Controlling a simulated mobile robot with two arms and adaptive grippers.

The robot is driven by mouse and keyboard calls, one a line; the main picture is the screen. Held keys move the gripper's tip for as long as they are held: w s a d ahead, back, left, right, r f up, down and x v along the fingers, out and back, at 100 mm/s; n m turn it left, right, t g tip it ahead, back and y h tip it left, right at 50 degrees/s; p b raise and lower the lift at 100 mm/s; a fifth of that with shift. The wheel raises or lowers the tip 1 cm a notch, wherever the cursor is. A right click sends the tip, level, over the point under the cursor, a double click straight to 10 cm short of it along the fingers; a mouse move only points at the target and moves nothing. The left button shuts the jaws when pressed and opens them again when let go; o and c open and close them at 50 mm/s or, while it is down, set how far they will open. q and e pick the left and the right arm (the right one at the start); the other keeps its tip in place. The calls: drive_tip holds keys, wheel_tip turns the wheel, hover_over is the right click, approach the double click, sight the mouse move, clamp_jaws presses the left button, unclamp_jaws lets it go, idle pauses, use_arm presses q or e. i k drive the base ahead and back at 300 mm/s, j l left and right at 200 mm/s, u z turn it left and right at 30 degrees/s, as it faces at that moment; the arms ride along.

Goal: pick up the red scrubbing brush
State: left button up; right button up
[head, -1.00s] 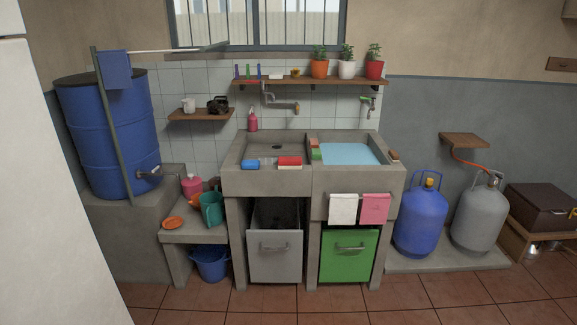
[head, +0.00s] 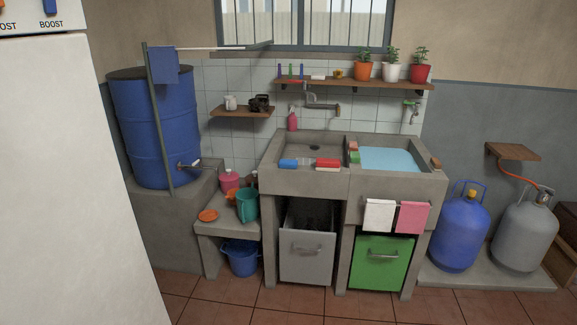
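A red block-shaped item with a pale lower edge, which looks like the red scrubbing brush (head: 327,163), lies on the front rim of the left basin of the concrete sink (head: 300,182). A blue item of similar size (head: 288,163) lies to its left on the same rim, with a small greyish piece between them. The red item is small in view, so its bristles are not clear. Neither of my grippers shows in the head view.
The right basin holds blue water (head: 390,159). Green and reddish blocks sit on the divider. White and pink cloths (head: 412,217) hang in front. A grey drawer (head: 306,255) stands open below. A white appliance (head: 70,190) fills the left foreground; the tiled floor before the sink is clear.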

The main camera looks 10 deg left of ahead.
sight(322, 164)
drive_tip(key=i+u, duration=0.1)
drive_tip(key=i, duration=0.3)
drive_tip(key=i+l+u, duration=0.1)
drive_tip(key=i, duration=0.35)
